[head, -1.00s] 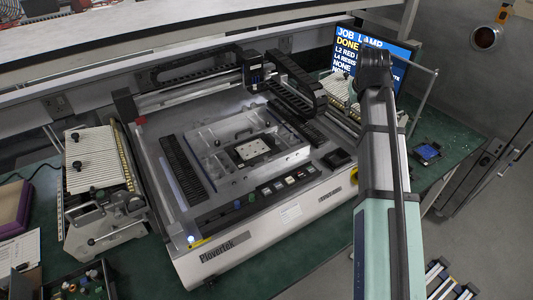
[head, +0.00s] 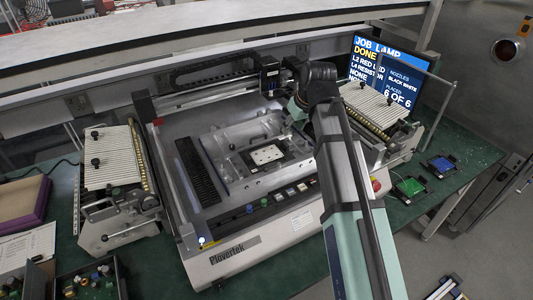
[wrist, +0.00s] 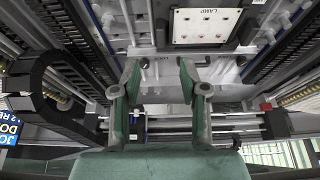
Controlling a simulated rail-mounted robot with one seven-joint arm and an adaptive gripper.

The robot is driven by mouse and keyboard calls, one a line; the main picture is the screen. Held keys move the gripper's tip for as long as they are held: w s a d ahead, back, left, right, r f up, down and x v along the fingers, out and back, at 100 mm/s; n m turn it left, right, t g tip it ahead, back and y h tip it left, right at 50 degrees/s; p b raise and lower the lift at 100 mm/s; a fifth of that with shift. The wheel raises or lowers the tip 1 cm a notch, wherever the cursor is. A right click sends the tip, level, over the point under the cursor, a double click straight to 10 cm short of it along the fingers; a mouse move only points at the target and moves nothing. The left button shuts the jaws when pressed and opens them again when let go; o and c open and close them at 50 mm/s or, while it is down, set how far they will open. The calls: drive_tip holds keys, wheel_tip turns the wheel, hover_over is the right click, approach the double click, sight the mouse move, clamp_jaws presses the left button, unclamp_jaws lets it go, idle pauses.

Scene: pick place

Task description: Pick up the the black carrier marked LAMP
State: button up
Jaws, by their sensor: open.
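The black carrier (head: 247,160) holds a white board and sits in the metal fixture in the middle of the machine bed. In the wrist view, the carrier's black edge (wrist: 161,22) shows at the top, around the white board marked LAMP (wrist: 207,25). My gripper (wrist: 160,66) is open and empty, its two fingers apart. In the wrist view its fingertips lie below and left of the carrier's picture, apart from it. In the head view my arm hides most of the gripper.
The machine's gantry (head: 265,75) and cable chains stand behind the bed. Feeder banks stand at left (head: 110,165) and right (head: 370,110). A screen (head: 385,75) reads JOB LAMP, DONE. Green (head: 410,186) and blue (head: 441,164) boards in black carriers lie on the right bench.

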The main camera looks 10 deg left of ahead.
sight(285, 143)
drive_tip(key=shift+p+x, duration=1.2)
drive_tip(key=shift+x, duration=3.6)
drive_tip(key=shift+w+a, duration=0.1)
drive_tip(key=shift+r, duration=0.1)
clamp_jaws()
